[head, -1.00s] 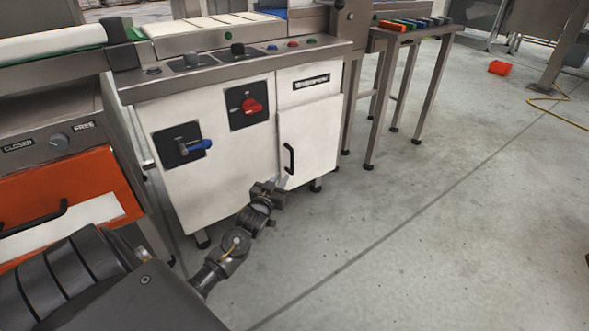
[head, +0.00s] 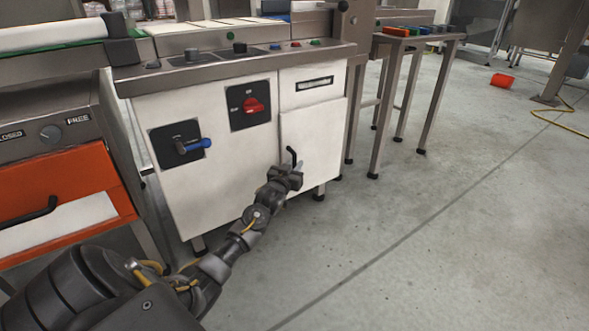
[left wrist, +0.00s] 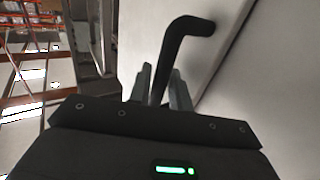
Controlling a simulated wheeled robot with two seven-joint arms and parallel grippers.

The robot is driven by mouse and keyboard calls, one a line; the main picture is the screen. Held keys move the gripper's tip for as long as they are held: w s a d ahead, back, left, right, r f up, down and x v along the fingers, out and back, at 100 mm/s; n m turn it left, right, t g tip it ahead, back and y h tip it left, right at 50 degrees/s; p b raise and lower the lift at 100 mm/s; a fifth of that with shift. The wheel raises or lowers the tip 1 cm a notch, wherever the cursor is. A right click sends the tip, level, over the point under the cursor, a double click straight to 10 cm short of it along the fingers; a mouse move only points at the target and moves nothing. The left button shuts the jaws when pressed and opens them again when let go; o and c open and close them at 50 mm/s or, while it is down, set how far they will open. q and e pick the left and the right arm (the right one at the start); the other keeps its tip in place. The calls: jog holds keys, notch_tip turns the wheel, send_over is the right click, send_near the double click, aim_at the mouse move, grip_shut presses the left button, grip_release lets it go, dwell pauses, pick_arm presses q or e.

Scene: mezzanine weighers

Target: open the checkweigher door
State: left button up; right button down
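The checkweigher door (head: 312,135) is a white panel at the lower right of the white cabinet and looks closed. Its black bar handle (head: 291,155) stands upright near the door's left edge. My left gripper (head: 292,174) is at the lower part of this handle. In the left wrist view the handle (left wrist: 185,28) runs down between the two grey fingers (left wrist: 161,88), which sit close along both sides of it and look shut on it. The handle's lower end is hidden by the gripper. My right gripper is not in view.
The cabinet front carries a blue-handled switch (head: 196,145) and a red rotary switch (head: 252,104). An orange drawer (head: 60,180) with a black handle is at the left. A steel-legged table (head: 420,40) stands to the right. The floor (head: 420,240) in front of the door is clear.

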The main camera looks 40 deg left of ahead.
pick_arm(q)
jog(key=shift+c, duration=0.3)
grip_shut()
jog(key=shift+d, duration=0.15)
